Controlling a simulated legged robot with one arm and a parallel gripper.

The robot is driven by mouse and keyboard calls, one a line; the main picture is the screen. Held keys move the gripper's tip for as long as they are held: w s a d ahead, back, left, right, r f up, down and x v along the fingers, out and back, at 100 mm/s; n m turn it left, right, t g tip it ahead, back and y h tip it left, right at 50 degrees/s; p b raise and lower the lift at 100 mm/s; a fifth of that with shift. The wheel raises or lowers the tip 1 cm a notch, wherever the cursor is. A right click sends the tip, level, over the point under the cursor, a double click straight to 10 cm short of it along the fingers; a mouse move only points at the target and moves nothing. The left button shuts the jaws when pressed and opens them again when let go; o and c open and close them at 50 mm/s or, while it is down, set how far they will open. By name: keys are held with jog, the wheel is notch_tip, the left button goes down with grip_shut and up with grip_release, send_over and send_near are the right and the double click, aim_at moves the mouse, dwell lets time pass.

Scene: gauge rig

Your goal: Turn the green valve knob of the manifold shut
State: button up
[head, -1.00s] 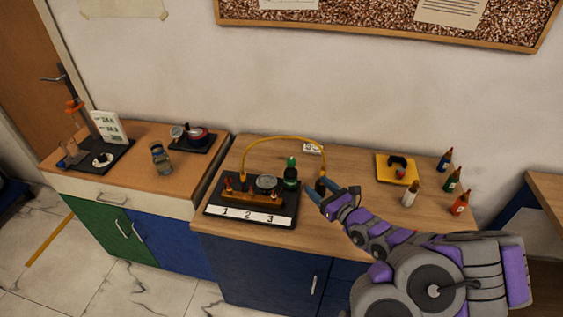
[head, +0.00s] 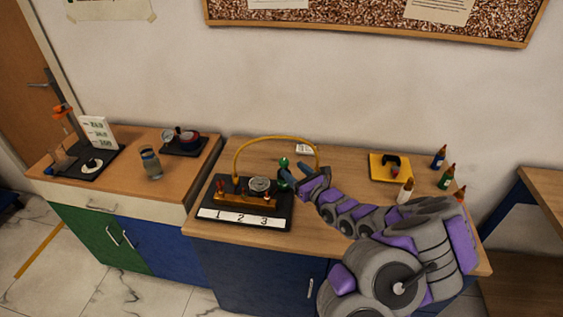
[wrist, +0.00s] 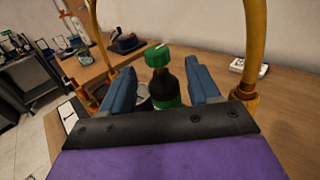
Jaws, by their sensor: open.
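The green knob (head: 283,162) tops a dark upright body with a green band, at the right end of the brass manifold (head: 243,201) on its black base. In the wrist view the green knob (wrist: 158,55) has a pale mark on top and appears between my two blue fingers. My gripper (wrist: 160,72) is open, with a gap on both sides of the dark body. In the head view my gripper (head: 294,174) is just right of the knob and hides part of the body below. Contact cannot be told.
A yellow hose (head: 275,138) arches behind the manifold; in the wrist view it rises on both sides of my fingers. A round gauge (head: 260,184) is left of the knob. A yellow tray (head: 389,168) and several bottles (head: 438,157) stand to the right.

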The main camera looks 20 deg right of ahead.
aim_at(281, 159)
jog(key=b+x, duration=0.1)
jog(key=x, duration=0.6)
jog(key=shift+a+f+b, duration=0.1)
jog(key=shift+f+b, duration=0.05)
jog(key=shift+b, duration=0.15)
jog(key=shift+w, duration=0.45)
jog(key=shift+c, duration=0.4)
jog(key=c, duration=0.9)
